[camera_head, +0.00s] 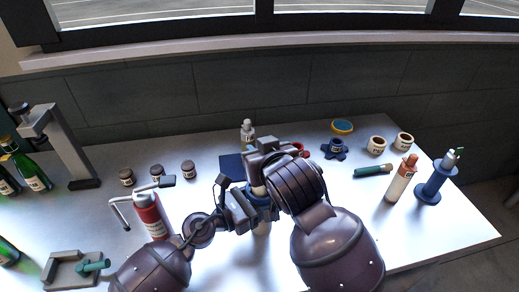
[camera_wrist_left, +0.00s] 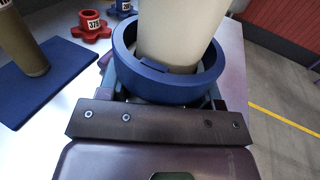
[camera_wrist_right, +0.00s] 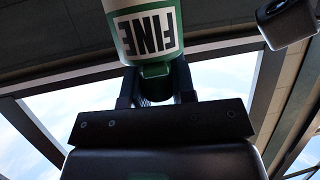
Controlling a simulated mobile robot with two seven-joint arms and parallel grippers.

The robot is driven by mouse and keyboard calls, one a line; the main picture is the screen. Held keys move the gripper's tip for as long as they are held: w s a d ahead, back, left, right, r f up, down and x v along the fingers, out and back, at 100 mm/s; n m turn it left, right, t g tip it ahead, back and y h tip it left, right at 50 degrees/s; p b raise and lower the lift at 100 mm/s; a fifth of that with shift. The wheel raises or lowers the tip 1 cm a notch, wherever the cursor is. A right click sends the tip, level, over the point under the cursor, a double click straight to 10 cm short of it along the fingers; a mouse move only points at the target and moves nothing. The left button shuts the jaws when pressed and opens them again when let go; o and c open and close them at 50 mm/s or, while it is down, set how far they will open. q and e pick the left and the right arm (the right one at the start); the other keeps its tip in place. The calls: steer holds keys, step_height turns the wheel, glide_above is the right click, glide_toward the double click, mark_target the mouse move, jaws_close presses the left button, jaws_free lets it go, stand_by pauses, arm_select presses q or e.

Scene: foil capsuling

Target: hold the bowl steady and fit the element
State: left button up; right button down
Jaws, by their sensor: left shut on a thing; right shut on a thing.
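My left gripper (camera_head: 244,210) is shut on the blue bowl (camera_head: 262,201) near the middle of the table. In the left wrist view the bowl's thick blue rim (camera_wrist_left: 168,82) sits between the fingers. A cream cylinder, seemingly the element (camera_wrist_left: 182,35), stands inside the rim, leaning slightly; its lower end is hidden. My right gripper (camera_head: 262,165) is above the bowl. In the right wrist view it (camera_wrist_right: 157,88) is shut on the green end of an element (camera_wrist_right: 147,35) with a white "FINE" label. I cannot tell how deep the element sits.
A blue mat (camera_head: 231,166) and a grey-white bottle (camera_head: 248,134) are behind the grippers. A red and white canister (camera_head: 150,217) stands to the left. A blue star-shaped knob (camera_head: 334,150), orange-topped bottle (camera_head: 400,180) and blue spool (camera_head: 435,187) are to the right. The right front table is clear.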

step_height(320, 180, down, 7)
stand_by(3.1)
steer(key=c, duration=0.9)
jaws_free()
arm_select(q)
steer(key=shift+d+r, duration=0.1)
arm_select(e)
steer(key=shift+o, duration=0.2)
arm_select(q)
steer(key=shift+s, duration=0.1)
arm_select(e)
steer(key=shift+s+a, duration=0.1)
steer(key=v, duration=1.2)
arm_select(q)
steer(key=o, duration=1.2)
